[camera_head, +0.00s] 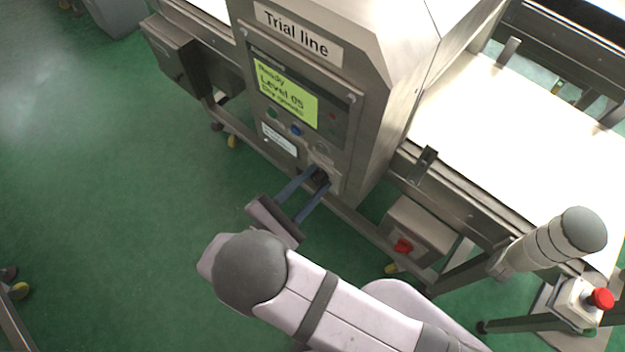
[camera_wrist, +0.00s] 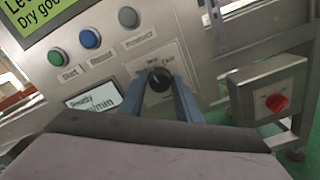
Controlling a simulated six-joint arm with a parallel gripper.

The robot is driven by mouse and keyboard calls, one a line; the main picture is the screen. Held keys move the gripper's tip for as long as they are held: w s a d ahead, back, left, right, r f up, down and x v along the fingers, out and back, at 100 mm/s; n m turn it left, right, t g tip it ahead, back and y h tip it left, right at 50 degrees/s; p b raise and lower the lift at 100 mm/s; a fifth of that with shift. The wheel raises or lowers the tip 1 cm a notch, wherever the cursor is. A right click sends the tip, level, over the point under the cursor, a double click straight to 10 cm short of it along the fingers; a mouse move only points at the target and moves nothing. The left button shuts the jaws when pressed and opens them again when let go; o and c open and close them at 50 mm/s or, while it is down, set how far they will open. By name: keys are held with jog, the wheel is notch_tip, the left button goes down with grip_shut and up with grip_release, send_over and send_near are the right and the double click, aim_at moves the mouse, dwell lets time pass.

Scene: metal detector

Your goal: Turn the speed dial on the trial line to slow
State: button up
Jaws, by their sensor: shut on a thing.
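The trial line's metal detector (camera_head: 375,95) stands in the middle of the head view, with a "Trial line" label and a lit green screen (camera_head: 286,92). The black speed dial (camera_wrist: 160,80) is low on its panel, right of a small white display (camera_wrist: 92,98). My gripper (camera_head: 319,180) reaches the panel from below. In the wrist view its two blue fingers (camera_wrist: 161,88) stand on either side of the dial, shut on it. The dial's pointer direction is hard to tell. The small display's text is partly hidden by my gripper.
Above the dial are a green button (camera_wrist: 57,56), a blue button (camera_wrist: 90,38) and a grey button (camera_wrist: 128,17). A box with a red switch (camera_head: 403,245) sits right of the panel. A red stop button (camera_head: 600,298) is at lower right.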

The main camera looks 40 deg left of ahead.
jog(key=n+p, duration=0.1)
jog(key=n, duration=0.5)
jog(key=shift+n, duration=0.3)
dwell(0.4)
jog(key=o, duration=1.1)
jog(key=s+b, duration=0.2)
jog(key=s, duration=0.5)
jog(key=shift+s, duration=0.15)
